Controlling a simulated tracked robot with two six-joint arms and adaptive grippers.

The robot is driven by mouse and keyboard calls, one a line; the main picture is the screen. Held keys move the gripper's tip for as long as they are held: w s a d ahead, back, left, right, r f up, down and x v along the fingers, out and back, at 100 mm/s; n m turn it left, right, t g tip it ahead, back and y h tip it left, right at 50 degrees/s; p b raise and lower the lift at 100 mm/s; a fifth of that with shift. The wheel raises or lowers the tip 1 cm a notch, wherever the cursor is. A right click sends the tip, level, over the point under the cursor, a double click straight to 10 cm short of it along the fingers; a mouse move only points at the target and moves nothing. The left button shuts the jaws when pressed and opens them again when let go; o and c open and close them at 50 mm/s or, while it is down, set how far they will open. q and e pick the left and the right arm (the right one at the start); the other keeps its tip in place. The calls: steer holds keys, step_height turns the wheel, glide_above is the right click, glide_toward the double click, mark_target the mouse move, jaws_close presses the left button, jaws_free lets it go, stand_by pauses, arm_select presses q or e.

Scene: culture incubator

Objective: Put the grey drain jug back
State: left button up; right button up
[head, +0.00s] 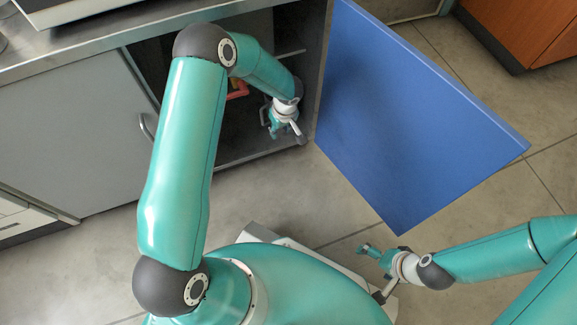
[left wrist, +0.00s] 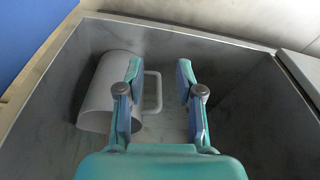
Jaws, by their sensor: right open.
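In the left wrist view the grey drain jug (left wrist: 100,98) is inside the cupboard, close to a side wall. It is a plain cylinder with a loop handle (left wrist: 157,92) on its right side. My right gripper (head: 369,250) is open and empty above the floor.
The blue cupboard door (head: 405,115) stands wide open to the right of my left arm. A grey closed door (head: 70,130) is on the left, under the worktop (head: 100,45). A red part (head: 238,90) shows inside the cupboard. The floor in front is clear.

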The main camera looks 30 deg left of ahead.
arm_select(q)
steer(key=s+d+f+m+h, duration=0.1)
steer(key=s+d+m+h, duration=0.2)
steer(key=s+d+m, duration=0.2)
steer(key=s+d+f+m+h, duration=0.2)
steer(key=s+d, duration=0.9)
steer(key=s, duration=0.6)
steer(key=m+h, duration=0.1)
steer(key=m, duration=0.1)
steer(key=shift+s+d+m, duration=0.25)
steer(key=shift+s+m, duration=0.1)
steer(key=shift+m, duration=0.05)
steer(key=shift+r, duration=0.15)
